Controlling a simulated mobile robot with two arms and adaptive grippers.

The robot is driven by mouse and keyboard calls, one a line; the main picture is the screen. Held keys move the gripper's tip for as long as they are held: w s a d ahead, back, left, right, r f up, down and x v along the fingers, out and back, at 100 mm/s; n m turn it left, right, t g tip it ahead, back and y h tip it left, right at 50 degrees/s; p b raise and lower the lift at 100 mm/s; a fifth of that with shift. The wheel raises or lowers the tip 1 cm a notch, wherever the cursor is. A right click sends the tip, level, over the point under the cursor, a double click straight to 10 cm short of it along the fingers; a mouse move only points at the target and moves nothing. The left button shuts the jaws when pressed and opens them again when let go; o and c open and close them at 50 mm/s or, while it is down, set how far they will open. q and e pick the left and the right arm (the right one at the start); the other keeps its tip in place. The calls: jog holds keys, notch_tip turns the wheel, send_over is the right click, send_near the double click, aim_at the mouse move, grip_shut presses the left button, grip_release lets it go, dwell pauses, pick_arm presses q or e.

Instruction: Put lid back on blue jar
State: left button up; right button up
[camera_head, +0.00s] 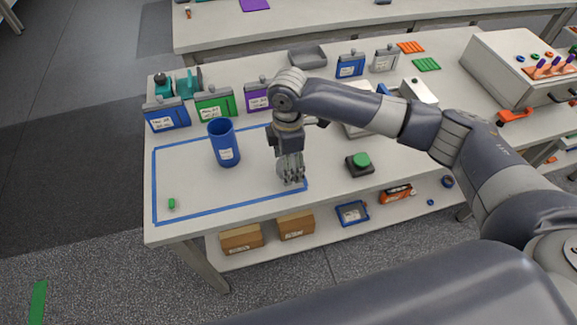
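The blue jar (228,151) stands upright and open-topped inside the blue tape outline on the table, with a white label on its front. My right gripper (291,178) points down at the right part of the outline, to the right of the jar and apart from it. A pale grey round shape (282,170) shows partly behind its fingers; it may be the lid, but I cannot tell. The fingers are too small and overlapped to show whether they are open or grip this shape. My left gripper is not in view.
A small green item (171,203) lies at the outline's front left corner. A black box with a green button (360,164) sits right of the gripper. Labelled blue (167,117), green (215,104) and purple bins line the back. The outline's left part is mostly clear.

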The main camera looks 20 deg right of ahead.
pick_arm(q)
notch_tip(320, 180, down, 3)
jog(key=b, duration=0.2)
jog(key=shift+b, duration=0.35)
pick_arm(e)
jog(key=s+a+r, duration=0.1)
jog(key=s+a, duration=0.2)
jog(key=s, duration=1.1)
jog(key=shift+s+a, duration=0.25)
jog(key=shift+a, duration=0.05)
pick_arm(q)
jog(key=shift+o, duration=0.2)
pick_arm(e)
jog(key=shift+r, duration=0.1)
